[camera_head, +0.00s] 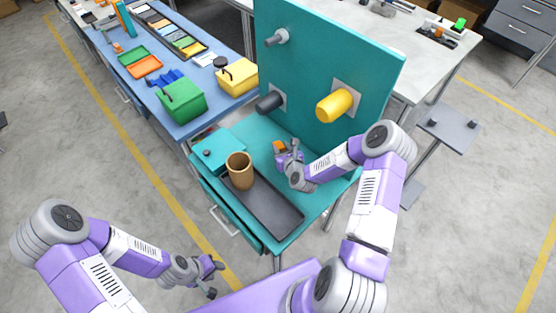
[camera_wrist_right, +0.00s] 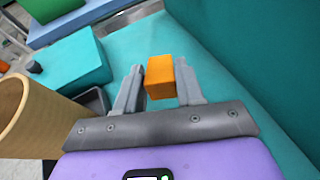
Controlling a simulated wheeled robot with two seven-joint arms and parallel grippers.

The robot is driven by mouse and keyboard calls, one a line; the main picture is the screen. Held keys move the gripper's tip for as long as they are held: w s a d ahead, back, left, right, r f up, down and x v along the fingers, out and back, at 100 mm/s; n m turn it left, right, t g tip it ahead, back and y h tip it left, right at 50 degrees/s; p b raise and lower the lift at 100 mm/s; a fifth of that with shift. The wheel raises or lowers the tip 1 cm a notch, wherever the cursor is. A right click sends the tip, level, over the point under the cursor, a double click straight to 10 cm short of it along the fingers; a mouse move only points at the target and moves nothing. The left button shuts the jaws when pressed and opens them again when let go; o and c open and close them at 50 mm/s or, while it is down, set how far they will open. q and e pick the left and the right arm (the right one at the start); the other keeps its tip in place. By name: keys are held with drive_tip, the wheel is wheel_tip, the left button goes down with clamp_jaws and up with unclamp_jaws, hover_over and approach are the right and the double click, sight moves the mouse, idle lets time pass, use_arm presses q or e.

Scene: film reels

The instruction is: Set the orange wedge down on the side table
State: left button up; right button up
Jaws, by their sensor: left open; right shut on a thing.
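The orange wedge (camera_head: 278,146) is over the teal bench top, in front of the upright teal panel. My right gripper (camera_head: 285,152) is shut on it. In the right wrist view the wedge (camera_wrist_right: 160,76) looks like an orange block between the two grey fingertips; I cannot tell whether it touches the surface below. My left gripper (camera_head: 215,279) is open and empty, low over the floor at the front left. A small grey side table (camera_head: 449,130) stands on the right, beyond my right arm, with its visible top mostly bare.
A teal box (camera_head: 219,151) sits behind the cup. A yellow cylinder (camera_head: 334,104) and a dark peg (camera_head: 269,102) stick out from the teal panel (camera_head: 310,60). Open floor surrounds the side table.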

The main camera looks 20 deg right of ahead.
wheel_tip(320, 180, down, 8)
drive_tip(key=shift+w+r+b, duration=0.1)
drive_tip(key=shift+b, duration=0.35)
drive_tip(key=o, duration=1)
drive_tip(key=shift+s+r, duration=0.1)
drive_tip(key=shift+s, duration=0.1)
drive_tip(key=p+v, duration=0.1)
drive_tip(key=v, duration=1)
drive_tip(key=shift+s+r, duration=0.15)
drive_tip(key=shift+s, duration=0.15)
